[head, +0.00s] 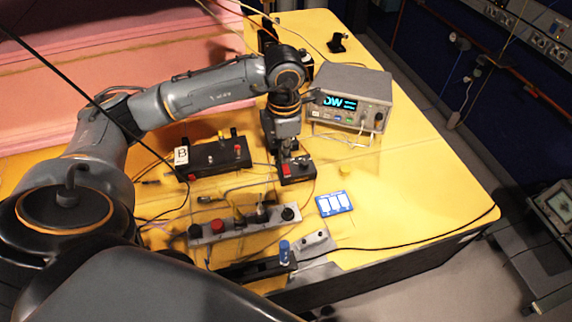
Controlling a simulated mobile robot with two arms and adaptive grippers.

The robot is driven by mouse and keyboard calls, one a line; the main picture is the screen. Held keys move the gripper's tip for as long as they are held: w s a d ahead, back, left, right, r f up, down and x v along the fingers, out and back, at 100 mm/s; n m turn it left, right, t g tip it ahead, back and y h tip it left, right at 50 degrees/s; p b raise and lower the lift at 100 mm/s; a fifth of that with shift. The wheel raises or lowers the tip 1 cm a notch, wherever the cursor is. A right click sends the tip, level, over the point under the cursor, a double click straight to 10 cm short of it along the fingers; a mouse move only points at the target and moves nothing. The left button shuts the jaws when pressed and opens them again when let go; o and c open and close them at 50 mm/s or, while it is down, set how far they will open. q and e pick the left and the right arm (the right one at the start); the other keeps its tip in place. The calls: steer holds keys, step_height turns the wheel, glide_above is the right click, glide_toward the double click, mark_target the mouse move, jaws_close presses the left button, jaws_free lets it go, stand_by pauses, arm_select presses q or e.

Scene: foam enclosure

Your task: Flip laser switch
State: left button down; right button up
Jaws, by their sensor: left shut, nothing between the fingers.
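My left arm reaches in from the left, and its gripper (288,157) points down over a small black box with red parts (300,172). The fingers are shut with nothing between them. They are at or just above the box; I cannot tell if they touch. The gripper hides part of this box. A grey bar (205,237) with a red button and black knobs lies nearer to me. A black box marked B (215,157) is left of the gripper. I cannot tell which part is the laser switch. My right gripper is not in view.
A grey meter (372,83) with a lit display stands behind and right of the gripper. A blue and white card (334,203) lies on the yellow table (430,190). Loose cables run between the boxes. Pink foam (130,45) is at the back left. The table's right side is clear.

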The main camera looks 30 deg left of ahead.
mark_target(285, 165)
arm_select(q)
steer(key=shift+f+b, duration=0.3)
steer(key=shift+f, duration=0.05)
stand_by(0.5)
steer(key=shift+f+b, duration=0.7)
steer(key=shift+f, duration=0.05)
steer(key=shift+r, duration=0.1)
stand_by(0.3)
steer(key=shift+r+p, duration=2)
steer(key=shift+r, duration=1.45)
